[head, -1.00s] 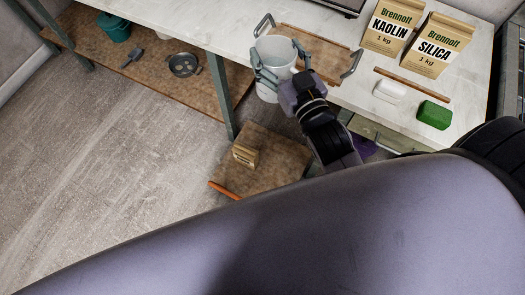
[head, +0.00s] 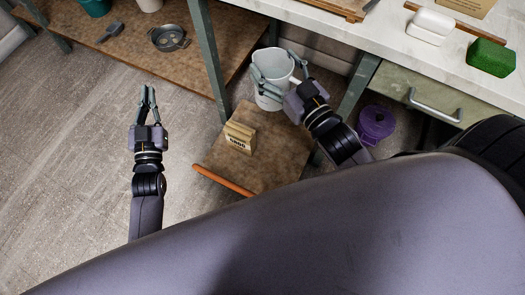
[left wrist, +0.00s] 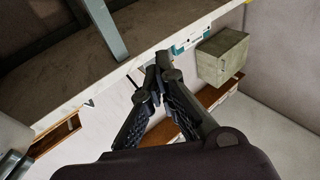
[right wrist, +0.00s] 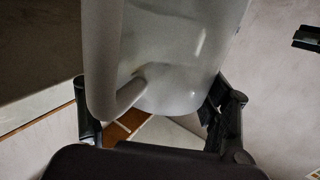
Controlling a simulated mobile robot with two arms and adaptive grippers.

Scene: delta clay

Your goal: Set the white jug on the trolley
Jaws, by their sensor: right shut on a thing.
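The white jug (head: 271,66) is upright in the head view, in front of the worktable edge and at the far end of the trolley. My right gripper (head: 279,67) is shut on it, with a finger on each side. In the right wrist view the jug's body (right wrist: 185,55) and handle (right wrist: 103,70) fill the space between the fingers. The trolley (head: 275,150) is a low brown board with an orange handle bar. I cannot tell whether the jug's base touches it. My left gripper (head: 148,92) is shut and empty over the floor, left of the trolley.
A small tan block with lettering (head: 239,136) stands on the trolley's left part. A green table leg (head: 209,62) rises left of the jug. A purple lidded pot (head: 375,124) is on the right, below the drawer (head: 420,95). The trolley's middle is clear.

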